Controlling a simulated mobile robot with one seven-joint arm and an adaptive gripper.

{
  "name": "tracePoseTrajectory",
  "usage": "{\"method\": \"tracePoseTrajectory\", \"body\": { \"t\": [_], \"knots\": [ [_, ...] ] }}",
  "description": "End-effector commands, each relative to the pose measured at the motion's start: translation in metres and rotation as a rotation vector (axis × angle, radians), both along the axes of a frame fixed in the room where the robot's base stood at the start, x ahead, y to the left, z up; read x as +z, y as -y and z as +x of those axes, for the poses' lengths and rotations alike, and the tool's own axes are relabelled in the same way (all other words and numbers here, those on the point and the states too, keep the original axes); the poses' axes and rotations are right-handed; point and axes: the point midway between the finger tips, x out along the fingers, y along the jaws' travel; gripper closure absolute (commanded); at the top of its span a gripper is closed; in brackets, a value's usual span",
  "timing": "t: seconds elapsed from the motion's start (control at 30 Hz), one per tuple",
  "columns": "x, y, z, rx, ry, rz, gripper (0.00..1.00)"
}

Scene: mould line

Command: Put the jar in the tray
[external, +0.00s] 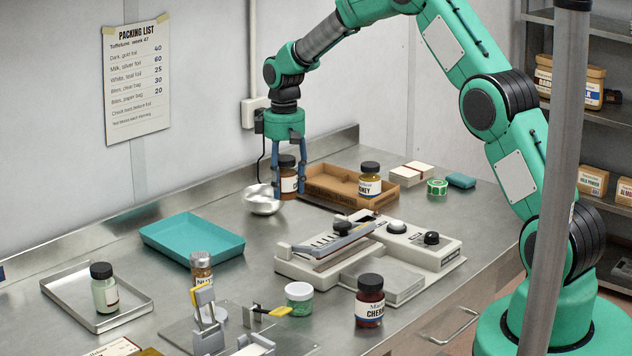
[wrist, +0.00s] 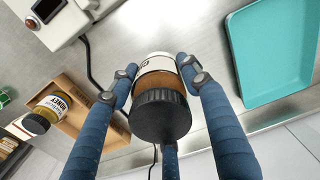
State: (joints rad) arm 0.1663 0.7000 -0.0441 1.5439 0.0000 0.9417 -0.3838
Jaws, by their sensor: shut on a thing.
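My gripper (external: 288,190) points down and is shut on a brown jar with a black lid and white label (external: 288,177). In the wrist view the jar (wrist: 160,108) sits between my blue fingers, lid towards the camera. It is by the left end of the brown tray; I cannot tell whether its base touches the counter. A teal tray (external: 193,239), empty, lies to the left and nearer the camera; it also shows at the right of the wrist view (wrist: 243,60). A metal tray (external: 137,307) holds a pale green jar (external: 104,288).
The brown tray (external: 330,199) holds a honey jar (external: 369,181). A metal bowl (external: 262,199) stands just left of my gripper. A sealing machine (external: 330,262), a spice jar (external: 201,269), a green-labelled tub (external: 299,297) and a cherry jar (external: 369,301) stand nearer the camera.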

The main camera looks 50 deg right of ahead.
Motion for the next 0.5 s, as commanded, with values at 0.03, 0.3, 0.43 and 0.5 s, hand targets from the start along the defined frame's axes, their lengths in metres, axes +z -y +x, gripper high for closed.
{"method": "tracePoseTrajectory", "body": {
  "t": [0.03,0.3,0.43,0.5],
  "knots": [
    [0.001,0.0,0.0,0.001,0.001,0.0,0.88],
    [-0.002,-0.018,-0.003,0.038,-0.002,0.001,0.88],
    [-0.005,-0.038,-0.006,0.084,-0.002,0.001,0.88],
    [-0.008,-0.052,-0.01,0.116,-0.002,0.001,0.88]
  ]
}}
